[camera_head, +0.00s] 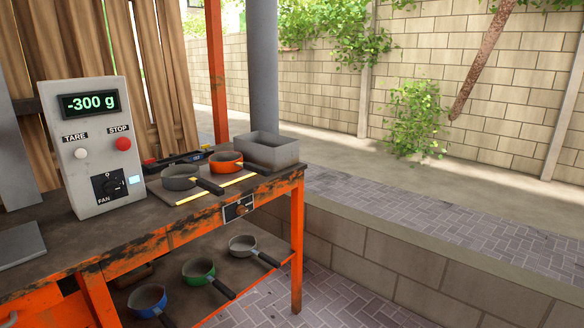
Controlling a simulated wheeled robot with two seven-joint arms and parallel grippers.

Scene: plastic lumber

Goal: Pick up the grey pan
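A dark grey pan (179,178) stands upright on the workbench top, its black handle pointing right and toward the front edge. Neither of my grippers shows in the head view.
A grey control box (93,150) reading -300 g stands at the bench's left. An open grey bin (270,151) is at the back right. Green (198,270) and blue (147,300) pans share the lower shelf. An orange leg (297,245) marks the bench's right corner; paving beyond is clear.

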